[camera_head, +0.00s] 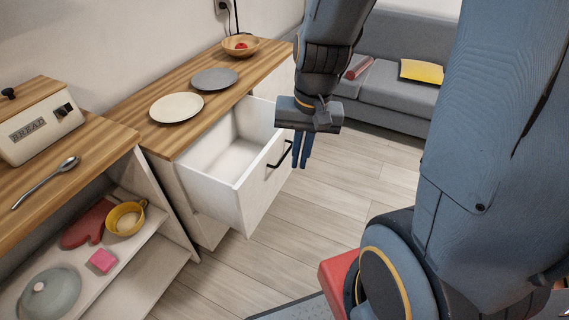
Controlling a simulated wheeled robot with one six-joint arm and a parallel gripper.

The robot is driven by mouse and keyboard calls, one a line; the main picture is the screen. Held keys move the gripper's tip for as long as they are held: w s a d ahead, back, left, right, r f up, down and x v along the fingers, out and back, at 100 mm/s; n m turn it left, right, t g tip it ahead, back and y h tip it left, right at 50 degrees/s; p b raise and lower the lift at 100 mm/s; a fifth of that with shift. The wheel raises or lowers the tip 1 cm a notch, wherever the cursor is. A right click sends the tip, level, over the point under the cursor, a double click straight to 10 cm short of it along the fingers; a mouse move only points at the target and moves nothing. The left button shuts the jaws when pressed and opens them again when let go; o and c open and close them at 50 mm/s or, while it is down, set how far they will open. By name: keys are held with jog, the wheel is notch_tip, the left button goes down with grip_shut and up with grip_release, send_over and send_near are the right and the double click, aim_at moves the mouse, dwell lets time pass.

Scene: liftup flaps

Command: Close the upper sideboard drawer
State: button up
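The upper sideboard drawer (238,199) is white and stands pulled far out from the sideboard (160,132). Its inside is in view and looks empty. A dark bar handle (281,156) is on its front face. My gripper (302,160) points down just in front of the drawer front, near the handle. Its two blue fingers look close together, and the gap between them is hard to see. I cannot tell whether the fingers touch the handle.
A cream plate (176,107), a grey plate (214,79) and a wooden bowl (240,45) stand on the sideboard top. An open shelf unit (160,222) is at the left. A grey sofa (398,92) is behind. The floor (335,190) before the drawer is clear.

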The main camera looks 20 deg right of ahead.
jog(key=w+d+f+m, duration=0.1)
jog(key=w+f+m, duration=0.1)
jog(key=m, duration=0.2)
jog(key=w+d+f+m+y, duration=0.1)
jog(key=w+d+f+m, duration=0.1)
jog(key=w+m, duration=0.1)
jog(key=w+d+f+m+y+b, duration=0.1)
jog(key=w+d+f+m, duration=0.1)
jog(key=m, duration=0.3)
jog(key=shift+w+f+t, duration=0.25)
jog(key=shift+w+t, duration=0.15)
jog(key=shift+w, duration=0.2)
grip_shut()
jog(key=w+d+f+m+t, duration=0.2)
jog(key=w+d+f+m, duration=0.4)
jog(key=m, duration=0.4)
jog(key=w+a+f+p, duration=0.1)
jog(key=w+a+f, duration=0.4)
jog(key=w+f, duration=0.1)
jog(key=shift+f+m+y, duration=0.3)
jog(key=shift+f+y, duration=0.1)
jog(key=shift+f, duration=0.35)
